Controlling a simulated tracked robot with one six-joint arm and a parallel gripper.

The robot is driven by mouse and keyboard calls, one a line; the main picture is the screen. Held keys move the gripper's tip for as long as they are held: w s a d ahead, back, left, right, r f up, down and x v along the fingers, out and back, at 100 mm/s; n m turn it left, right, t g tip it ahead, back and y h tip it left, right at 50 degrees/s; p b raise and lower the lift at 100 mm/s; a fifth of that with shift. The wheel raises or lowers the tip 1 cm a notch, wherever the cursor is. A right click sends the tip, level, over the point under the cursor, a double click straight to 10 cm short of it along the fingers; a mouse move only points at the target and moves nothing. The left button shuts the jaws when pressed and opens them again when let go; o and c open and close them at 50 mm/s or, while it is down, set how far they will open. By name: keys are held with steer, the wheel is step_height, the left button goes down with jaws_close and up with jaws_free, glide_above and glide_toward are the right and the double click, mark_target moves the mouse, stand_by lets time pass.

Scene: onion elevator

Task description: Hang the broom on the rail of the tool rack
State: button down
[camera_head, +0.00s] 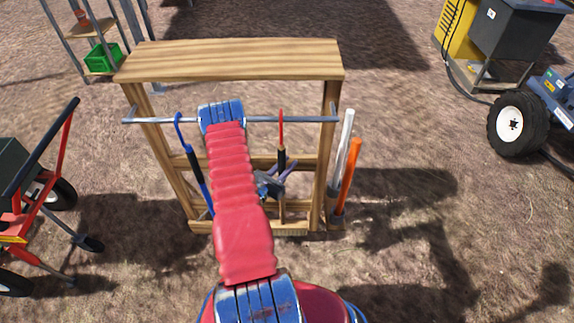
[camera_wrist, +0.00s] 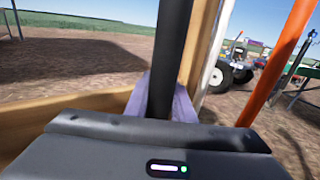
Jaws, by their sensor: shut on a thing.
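The wooden tool rack (camera_head: 230,62) stands ahead of me with a metal rail (camera_head: 305,119) across its front. The broom (camera_head: 281,155) is upright at the rack's right half, with a red loop at its top, a dark grip and a pale brush low down. The red loop overlaps the rail in the picture; I cannot tell whether it is around it. My gripper (camera_head: 276,181) is shut on the broom's handle below the rail. In the wrist view the dark handle (camera_wrist: 174,55) stands between my purple fingers (camera_wrist: 166,100). My arm hides the rail's middle.
A blue-looped tool (camera_head: 194,165) is at the rail's left part. A white-grey handle (camera_head: 342,150) and an orange handle (camera_head: 348,170) stand at the rack's right side. A red cart (camera_head: 20,220) is at left, a wheeled machine (camera_head: 510,125) at right. Bare ground lies between.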

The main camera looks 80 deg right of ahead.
steer(key=shift+f, duration=0.25)
steer(key=c, duration=1.4)
jaws_free()
steer(key=shift+c, duration=0.2)
steer(key=shift+a, duration=0.1)
steer(key=v, duration=1.3)
steer(key=shift+w+a, duration=0.2)
steer(key=shift+a, duration=0.1)
